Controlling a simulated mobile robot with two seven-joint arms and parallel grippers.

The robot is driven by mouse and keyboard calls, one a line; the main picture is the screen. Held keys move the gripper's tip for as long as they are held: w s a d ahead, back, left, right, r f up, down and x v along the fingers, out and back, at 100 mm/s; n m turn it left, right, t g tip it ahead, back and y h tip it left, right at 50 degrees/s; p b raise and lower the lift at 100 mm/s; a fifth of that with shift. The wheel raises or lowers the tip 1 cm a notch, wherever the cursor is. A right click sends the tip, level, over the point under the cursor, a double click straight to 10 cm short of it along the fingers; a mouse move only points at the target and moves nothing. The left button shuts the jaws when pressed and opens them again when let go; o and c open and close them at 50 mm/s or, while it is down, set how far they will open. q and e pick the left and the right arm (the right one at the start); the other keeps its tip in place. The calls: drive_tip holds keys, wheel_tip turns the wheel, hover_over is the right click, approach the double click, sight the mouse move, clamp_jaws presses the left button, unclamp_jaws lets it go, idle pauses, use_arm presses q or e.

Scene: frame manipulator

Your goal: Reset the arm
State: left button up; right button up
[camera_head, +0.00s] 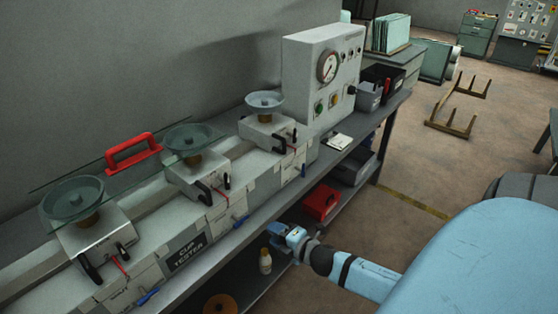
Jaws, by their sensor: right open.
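My right arm comes in from the right side of the head view. Its blue and black wrist ends in my right gripper (277,237), which is open near the bench's front edge. No object shows between its fingers, though the fingertips are small and hard to make out. A white bottle (265,262) stands just below and left of the gripper, on the lower shelf. My left gripper is not in view.
A cup tester (188,250) with several glass dishes and levers fills the bench. A gauge box (322,75) stands behind it. A red box (320,202) sits on the lower shelf.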

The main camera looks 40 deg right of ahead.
drive_tip(key=shift+s+d+r, duration=0.1)
drive_tip(key=shift+s+r, duration=0.05)
drive_tip(key=shift+s, duration=0.35)
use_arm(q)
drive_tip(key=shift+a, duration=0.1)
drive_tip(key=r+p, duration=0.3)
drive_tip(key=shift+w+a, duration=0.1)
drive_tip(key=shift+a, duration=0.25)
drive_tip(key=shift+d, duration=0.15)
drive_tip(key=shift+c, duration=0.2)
use_arm(e)
drive_tip(key=s+a+f+m+g+y, duration=0.1)
drive_tip(key=s+a+f+m+g, duration=0.1)
drive_tip(key=s+a+m, duration=0.5)
drive_tip(key=s+a+f+m+g, duration=0.2)
drive_tip(key=s+a+m, duration=0.4)
drive_tip(key=a, duration=0.7)
drive_tip(key=f+m, duration=0.1)
drive_tip(key=m, duration=0.1)
drive_tip(key=shift+s+a+m+g+y, duration=0.15)
drive_tip(key=shift+s+m+g+y, duration=0.2)
drive_tip(key=shift+m+g+y, duration=0.05)
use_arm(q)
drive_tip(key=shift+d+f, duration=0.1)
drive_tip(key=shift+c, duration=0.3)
